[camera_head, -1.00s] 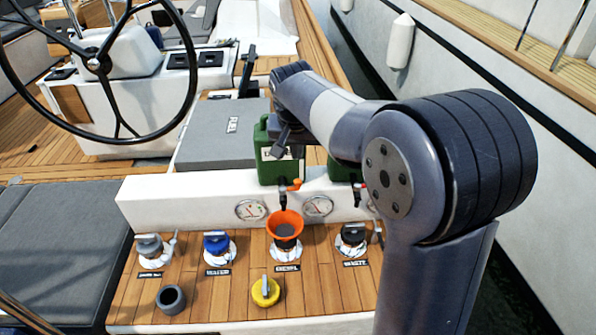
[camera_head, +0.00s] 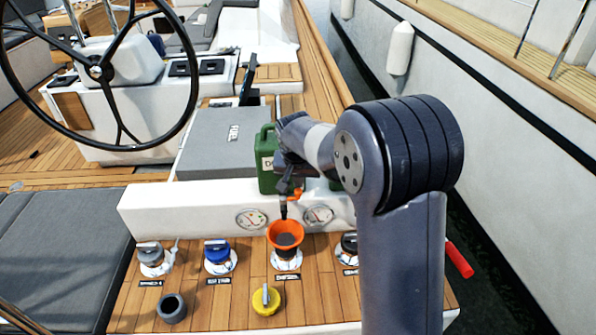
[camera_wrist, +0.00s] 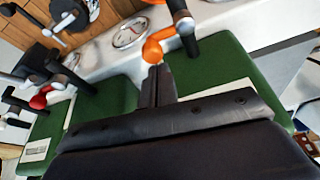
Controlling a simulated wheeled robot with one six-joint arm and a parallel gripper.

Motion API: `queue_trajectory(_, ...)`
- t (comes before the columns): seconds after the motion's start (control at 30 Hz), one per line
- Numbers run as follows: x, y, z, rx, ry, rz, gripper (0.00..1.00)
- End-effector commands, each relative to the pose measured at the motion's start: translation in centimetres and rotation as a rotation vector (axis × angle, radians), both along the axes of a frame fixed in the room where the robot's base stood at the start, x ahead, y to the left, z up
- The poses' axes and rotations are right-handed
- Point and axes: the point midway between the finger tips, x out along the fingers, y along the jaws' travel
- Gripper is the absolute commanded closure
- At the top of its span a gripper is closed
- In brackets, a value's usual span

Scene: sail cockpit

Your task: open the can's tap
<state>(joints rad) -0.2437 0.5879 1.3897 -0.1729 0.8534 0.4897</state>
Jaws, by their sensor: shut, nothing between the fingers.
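The green can (camera_head: 267,178) with a white label starting with "D" stands on the white ledge, partly behind my gripper. Its tap has a dark spout and an orange lever (camera_head: 296,195), above the orange funnel (camera_head: 286,234). In the wrist view the can (camera_wrist: 210,62) lies behind my fingers and the orange lever (camera_wrist: 154,50) is just past their tips. My gripper (camera_head: 289,184) is shut and empty at the tap; its fingers (camera_wrist: 157,72) are close together in the wrist view. I cannot tell whether they touch the lever.
Two gauges, one here (camera_head: 251,219), sit in the ledge face. Deck fillers, a yellow cap (camera_head: 266,299) and a dark ring (camera_head: 171,304) are on the wooden deck below.

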Motion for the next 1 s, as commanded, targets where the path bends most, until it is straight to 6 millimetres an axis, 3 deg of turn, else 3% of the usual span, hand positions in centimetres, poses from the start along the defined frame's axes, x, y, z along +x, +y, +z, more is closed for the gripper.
queue_trajectory(1.0,-0.23,-0.14,-0.46,0.000,-0.002,-0.091,1.00)
